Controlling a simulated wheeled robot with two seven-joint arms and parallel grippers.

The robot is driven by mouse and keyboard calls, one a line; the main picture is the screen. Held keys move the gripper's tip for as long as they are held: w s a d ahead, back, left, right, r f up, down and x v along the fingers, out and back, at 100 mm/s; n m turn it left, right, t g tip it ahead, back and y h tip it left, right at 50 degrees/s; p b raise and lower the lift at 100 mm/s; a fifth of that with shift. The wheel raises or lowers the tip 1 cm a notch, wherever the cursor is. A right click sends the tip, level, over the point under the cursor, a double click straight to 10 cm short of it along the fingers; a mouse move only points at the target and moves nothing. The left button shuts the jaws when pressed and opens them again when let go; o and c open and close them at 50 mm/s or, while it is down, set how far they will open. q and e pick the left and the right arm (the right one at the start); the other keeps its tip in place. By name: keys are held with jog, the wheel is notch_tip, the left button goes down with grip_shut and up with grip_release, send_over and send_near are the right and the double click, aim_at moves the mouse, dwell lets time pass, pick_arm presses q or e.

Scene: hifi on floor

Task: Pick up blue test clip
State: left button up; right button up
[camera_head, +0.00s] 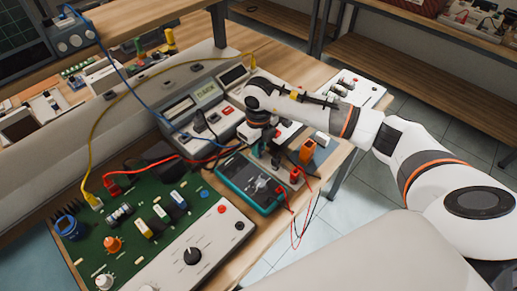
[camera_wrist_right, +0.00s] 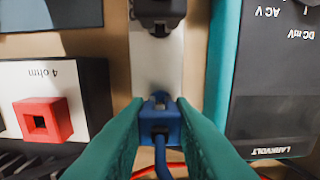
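The blue test clip (camera_wrist_right: 160,120) is in the right wrist view, with its blue cable running down from it. My right gripper (camera_wrist_right: 160,108) has its green fingers on either side of the clip, touching both sides, and looks shut on it. The clip lies over a pale strip, below a black clip or plug (camera_wrist_right: 159,12). In the head view my right gripper (camera_head: 264,143) points down at the bench beside the teal multimeter (camera_head: 252,181). The clip itself is hidden there. My left gripper is not in view.
A block marked 4 ohm with a red socket (camera_wrist_right: 43,120) is left of the fingers, and the meter's teal edge (camera_wrist_right: 221,70) is close on the right. A green circuit board (camera_head: 128,240), a power supply (camera_head: 205,92) and red, yellow and blue cables (camera_head: 140,95) crowd the bench.

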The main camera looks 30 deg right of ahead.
jog(key=shift+r, duration=0.1)
notch_tip(320, 180, up, 9)
jog(key=shift+r+b, duration=0.1)
jog(key=shift+b, duration=0.65)
jog(key=shift+r, duration=0.35)
notch_tip(320, 180, up, 7)
jog(key=p, duration=0.4)
dwell(0.4)
